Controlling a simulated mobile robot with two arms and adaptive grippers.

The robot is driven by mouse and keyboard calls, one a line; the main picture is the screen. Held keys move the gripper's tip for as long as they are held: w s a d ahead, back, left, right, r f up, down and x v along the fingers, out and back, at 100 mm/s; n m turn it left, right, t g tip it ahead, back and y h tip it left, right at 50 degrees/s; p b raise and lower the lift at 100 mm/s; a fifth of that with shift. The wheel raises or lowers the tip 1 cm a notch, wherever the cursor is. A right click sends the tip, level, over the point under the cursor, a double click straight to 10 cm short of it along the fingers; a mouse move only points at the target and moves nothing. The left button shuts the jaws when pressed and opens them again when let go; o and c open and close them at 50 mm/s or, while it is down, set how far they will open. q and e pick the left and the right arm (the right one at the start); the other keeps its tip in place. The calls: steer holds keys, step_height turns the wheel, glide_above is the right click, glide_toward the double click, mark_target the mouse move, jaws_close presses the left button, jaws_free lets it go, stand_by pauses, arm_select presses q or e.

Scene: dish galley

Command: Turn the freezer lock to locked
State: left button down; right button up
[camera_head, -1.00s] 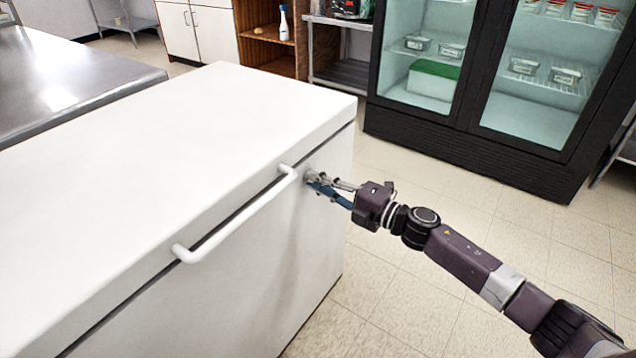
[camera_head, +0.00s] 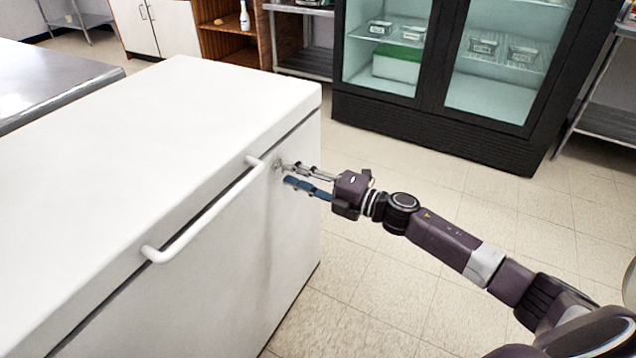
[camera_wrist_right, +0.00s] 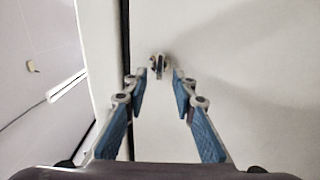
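The white chest freezer (camera_head: 262,235) fills the left of the head view. Its lock (camera_head: 278,164) is a small metal knob on the front face, below the lid seam and near the right end of the handle. In the wrist view the lock (camera_wrist_right: 158,63) is a round metal piece with a dark upright part. I cannot tell whether it is locked. My right gripper (camera_head: 288,174) is at the lock with its fingers apart. In the wrist view the open right gripper (camera_wrist_right: 159,82) has the lock centred just beyond its fingertips, with nothing held. My left gripper is not in view.
The freezer's white bar handle (camera_head: 205,215) is close to the left of my right gripper. A glass-door fridge (camera_head: 430,125) stands behind, with open tiled floor (camera_head: 400,275) between. A steel counter (camera_head: 50,80) is at far left.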

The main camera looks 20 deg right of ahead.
steer(key=v, duration=1)
